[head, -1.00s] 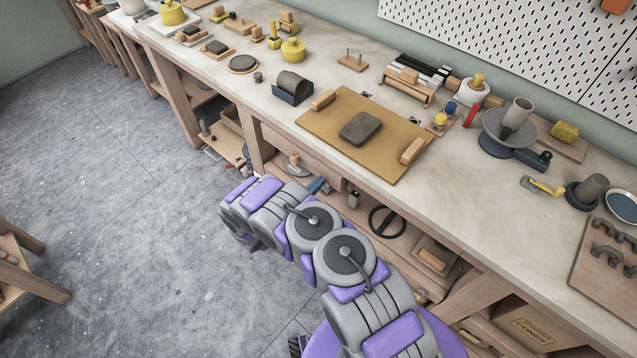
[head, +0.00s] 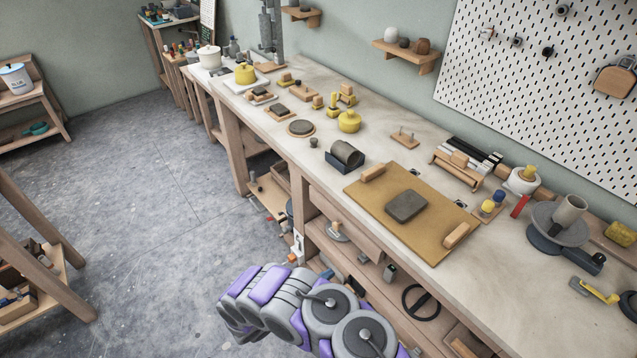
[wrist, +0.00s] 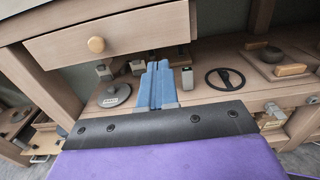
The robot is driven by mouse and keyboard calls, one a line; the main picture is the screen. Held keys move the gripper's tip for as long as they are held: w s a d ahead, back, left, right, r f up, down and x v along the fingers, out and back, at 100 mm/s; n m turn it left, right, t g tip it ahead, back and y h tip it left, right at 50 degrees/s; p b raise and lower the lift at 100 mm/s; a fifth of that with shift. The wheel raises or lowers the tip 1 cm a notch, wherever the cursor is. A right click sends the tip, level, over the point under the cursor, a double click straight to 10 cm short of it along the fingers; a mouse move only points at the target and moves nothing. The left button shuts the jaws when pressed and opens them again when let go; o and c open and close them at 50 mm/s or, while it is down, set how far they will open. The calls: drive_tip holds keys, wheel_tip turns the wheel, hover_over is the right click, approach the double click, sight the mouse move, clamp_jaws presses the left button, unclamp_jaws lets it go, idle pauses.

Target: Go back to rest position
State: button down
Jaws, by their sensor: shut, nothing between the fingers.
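In the head view my purple and grey arm (head: 290,300) is folded low at the bottom, in front of the bench. The gripper's jaws cannot be made out there.
The bench (head: 415,150) runs along the right, with a board (head: 375,200) and several tools on top. Open floor (head: 150,200) lies left.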

drive_tip(key=shift+d, duration=0.15)
drive_tip(key=d+r+m+g+h, duration=0.1)
drive_tip(key=d+r+m+g, duration=0.3)
drive_tip(key=r, duration=0.4)
drive_tip(key=d+r+m+g+h, duration=0.2)
drive_tip(key=d+r+m, duration=0.1)
drive_tip(key=d+r, duration=0.35)
drive_tip(key=s+d+r+m+g+y, duration=0.2)
drive_tip(key=s+d+r+m+g, duration=0.2)
drive_tip(key=r, duration=0.3)
drive_tip(key=s+d+r+m+g+y, duration=0.1)
drive_tip(key=s+d+r+m+g, duration=0.25)
drive_tip(key=r, duration=0.35)
drive_tip(key=s+d+r+m+g+y, duration=0.1)
drive_tip(key=s+r+m+y, duration=0.2)
drive_tip(key=s, duration=0.4)
drive_tip(key=s+r+m+g+y, duration=0.1)
drive_tip(key=s+r+m+y, duration=0.25)
drive_tip(key=s, duration=0.35)
drive_tip(key=s+a+r+m+t+y, duration=0.3)
drive_tip(key=s+a+y, duration=0.5)
drive_tip(key=s+a, duration=0.3)
drive_tip(key=shift+s+m+t, duration=0.35)
drive_tip(key=shift+s+m, duration=0.05)
drive_tip(key=shift+s, duration=1.15)
drive_tip(key=shift+y, duration=0.25)
